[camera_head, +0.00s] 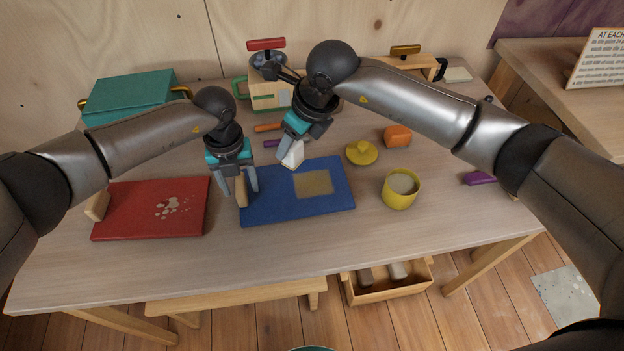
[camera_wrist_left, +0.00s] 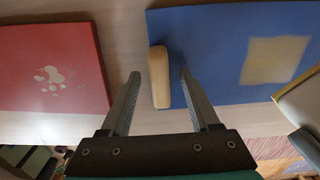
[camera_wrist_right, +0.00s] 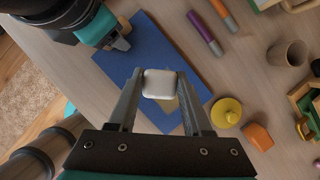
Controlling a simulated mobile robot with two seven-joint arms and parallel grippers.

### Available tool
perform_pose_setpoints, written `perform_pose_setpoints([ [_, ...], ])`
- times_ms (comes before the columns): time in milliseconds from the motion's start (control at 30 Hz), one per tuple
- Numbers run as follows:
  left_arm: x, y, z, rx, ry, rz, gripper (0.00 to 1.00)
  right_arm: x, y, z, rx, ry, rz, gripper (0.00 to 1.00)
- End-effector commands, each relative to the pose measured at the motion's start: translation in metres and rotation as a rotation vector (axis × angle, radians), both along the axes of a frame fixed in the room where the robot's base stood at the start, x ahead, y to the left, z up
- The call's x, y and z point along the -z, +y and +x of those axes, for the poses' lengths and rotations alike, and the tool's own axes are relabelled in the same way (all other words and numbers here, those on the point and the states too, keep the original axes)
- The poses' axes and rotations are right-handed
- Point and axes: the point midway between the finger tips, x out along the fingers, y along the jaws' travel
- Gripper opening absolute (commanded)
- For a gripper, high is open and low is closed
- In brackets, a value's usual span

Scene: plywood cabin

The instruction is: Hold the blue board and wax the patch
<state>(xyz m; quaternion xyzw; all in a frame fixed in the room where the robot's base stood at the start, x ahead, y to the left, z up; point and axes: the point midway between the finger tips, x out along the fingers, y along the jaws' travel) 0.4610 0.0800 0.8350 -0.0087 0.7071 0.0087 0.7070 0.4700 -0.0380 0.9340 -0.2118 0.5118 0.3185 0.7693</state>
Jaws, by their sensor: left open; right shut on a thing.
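The blue board (camera_head: 270,205) lies flat on the table with a tan patch (camera_head: 313,182) on its right half and a wooden handle (camera_head: 241,192) at its left edge. My left gripper (camera_head: 239,193) is open around that handle; in the left wrist view the handle (camera_wrist_left: 159,78) stands between the fingers (camera_wrist_left: 160,88), apart from both. My right gripper (camera_head: 290,150) is shut on a white block (camera_head: 293,155), held above the board's far edge. The block (camera_wrist_right: 159,84) hides part of the patch in the right wrist view. A yellow pot (camera_head: 400,190) with pale contents stands open right of the board.
A red board (camera_head: 140,222) with pale spots lies at the left. A yellow lid (camera_head: 361,153), an orange block (camera_head: 397,136) and a purple item (camera_head: 479,178) lie at the right. A teal box (camera_head: 130,95) and a green-and-cream machine (camera_head: 270,95) stand behind.

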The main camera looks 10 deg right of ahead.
Motion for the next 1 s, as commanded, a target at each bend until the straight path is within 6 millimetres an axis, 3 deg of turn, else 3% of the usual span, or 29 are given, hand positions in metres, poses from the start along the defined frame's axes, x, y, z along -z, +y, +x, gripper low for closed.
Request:
perform_pose_setpoints([
  [267,-0.006,0.000,0.001,0.000,-0.001,-0.001,0.62,0.000,0.000,0.000,0.000,0.000,0.000,0.05],
  [367,-0.019,0.000,0.001,0.000,-0.004,-0.002,0.62,0.000,0.000,0.000,0.000,-0.001,0.001,0.05],
  [700,-0.090,0.000,0.001,0.000,-0.004,0.000,0.62,0.000,0.000,0.000,0.000,-0.001,0.001,0.05],
  [1000,-0.119,0.000,0.000,0.000,-0.001,0.000,0.62,0.000,0.000,0.000,0.000,-0.001,0.001,0.05],
])
